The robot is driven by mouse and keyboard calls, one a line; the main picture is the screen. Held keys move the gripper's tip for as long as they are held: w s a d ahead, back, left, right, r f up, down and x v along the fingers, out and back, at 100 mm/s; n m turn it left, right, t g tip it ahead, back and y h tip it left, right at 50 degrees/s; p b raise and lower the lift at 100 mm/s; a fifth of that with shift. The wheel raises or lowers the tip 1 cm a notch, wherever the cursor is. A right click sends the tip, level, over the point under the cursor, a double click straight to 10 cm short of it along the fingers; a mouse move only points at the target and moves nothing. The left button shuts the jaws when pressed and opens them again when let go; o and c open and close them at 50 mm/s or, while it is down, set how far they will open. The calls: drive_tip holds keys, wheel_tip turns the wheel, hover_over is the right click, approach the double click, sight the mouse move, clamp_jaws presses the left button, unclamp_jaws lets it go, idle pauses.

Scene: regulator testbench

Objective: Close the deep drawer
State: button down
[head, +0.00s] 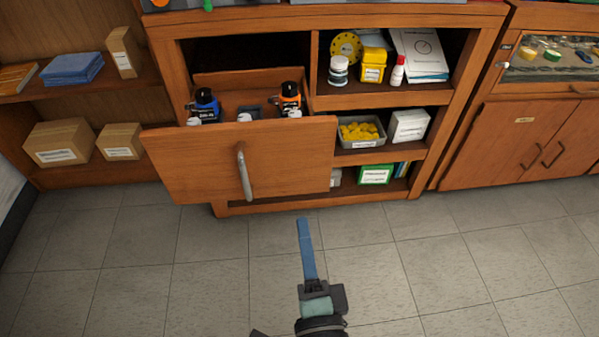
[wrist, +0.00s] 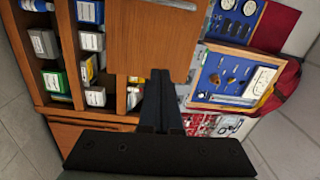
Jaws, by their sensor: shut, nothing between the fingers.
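The deep drawer (head: 200,165) is pulled out of the wooden cabinet, with its broad front and curved metal handle (head: 244,172) facing me. Several bottles, some with black tops, stand inside it. In the wrist view a wooden panel that looks like the drawer front (wrist: 150,45) is at the top, with part of the handle (wrist: 175,4) at the edge. My gripper (head: 303,222) is shut and empty, its blue fingers pointing toward the cabinet. In the head view it appears below and right of the drawer front, apart from it. The fingertips (wrist: 160,75) also show in the wrist view.
Open shelves right of the drawer hold a yellow container (head: 373,66), a grey bin (head: 361,145) and boxes. A closed double-door cabinet (head: 515,140) stands at right. Cardboard boxes (head: 58,141) sit on the left shelves. The tiled floor (head: 430,260) in front is clear.

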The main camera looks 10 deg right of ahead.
wheel_tip(320, 180, down, 2)
drive_tip(key=s+m, duration=0.1)
drive_tip(key=p, duration=0.3)
approach(298, 167)
drive_tip(key=shift+g, duration=0.3)
drive_tip(key=w, duration=0.5)
drive_tip(key=shift+w+a+r, duration=0.1)
drive_tip(key=shift+w+r, duration=0.1)
drive_tip(key=shift+r, duration=0.05)
drive_tip(key=shift+w, duration=0.75)
